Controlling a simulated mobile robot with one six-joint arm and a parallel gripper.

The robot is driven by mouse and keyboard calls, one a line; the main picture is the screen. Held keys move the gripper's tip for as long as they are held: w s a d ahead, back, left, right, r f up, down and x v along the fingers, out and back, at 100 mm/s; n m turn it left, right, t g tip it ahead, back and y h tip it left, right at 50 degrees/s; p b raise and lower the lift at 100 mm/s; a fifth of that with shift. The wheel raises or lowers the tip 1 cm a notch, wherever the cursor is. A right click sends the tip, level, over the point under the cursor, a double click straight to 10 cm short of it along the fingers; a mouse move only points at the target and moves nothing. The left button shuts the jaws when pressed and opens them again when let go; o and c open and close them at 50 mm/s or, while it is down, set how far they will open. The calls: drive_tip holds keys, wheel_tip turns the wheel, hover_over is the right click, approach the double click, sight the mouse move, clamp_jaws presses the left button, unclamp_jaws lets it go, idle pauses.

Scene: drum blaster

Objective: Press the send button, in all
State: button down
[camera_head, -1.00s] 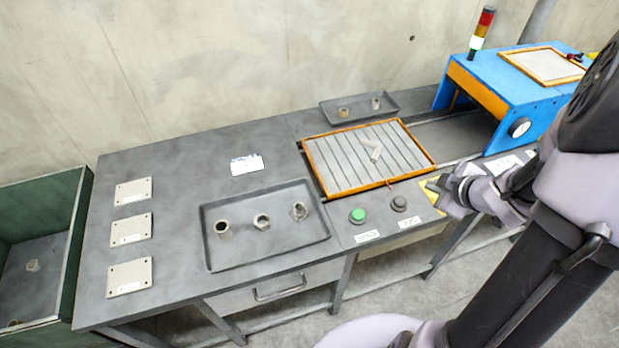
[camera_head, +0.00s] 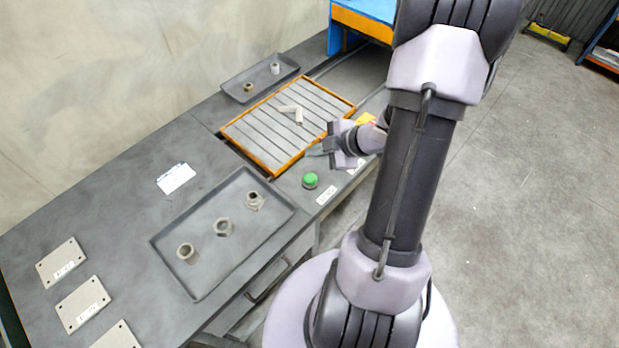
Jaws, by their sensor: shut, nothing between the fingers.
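A green button (camera_head: 309,180) sits on the table's front edge strip, with a small white label (camera_head: 326,196) in front of it; the print is too small to read for sure. A second, dark button seen earlier is hidden behind my gripper. My gripper (camera_head: 328,148) is shut and empty, above the strip beside the tray's front corner, up and to the right of the green button and apart from it. An orange-rimmed slatted tray (camera_head: 262,163) holds a pale, bent fitting (camera_head: 294,113).
A dark tray (camera_head: 161,243) with several metal fittings lies on the left. A smaller dark tray (camera_head: 234,83) stands at the back. Label plates (camera_head: 62,262) and a white card (camera_head: 175,178) lie on the table. A blue machine (camera_head: 372,9) stands beyond. Floor at right is open.

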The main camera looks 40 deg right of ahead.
drive_tip(key=b, duration=0.7)
hover_over(313, 179)
wheel_tip(313, 179, down, 7)
drive_tip(key=shift+f, duration=0.55)
idle(1.0)
drive_tip(key=shift+f+b, duration=0.35)
drive_tip(key=shift+f, duration=0.05)
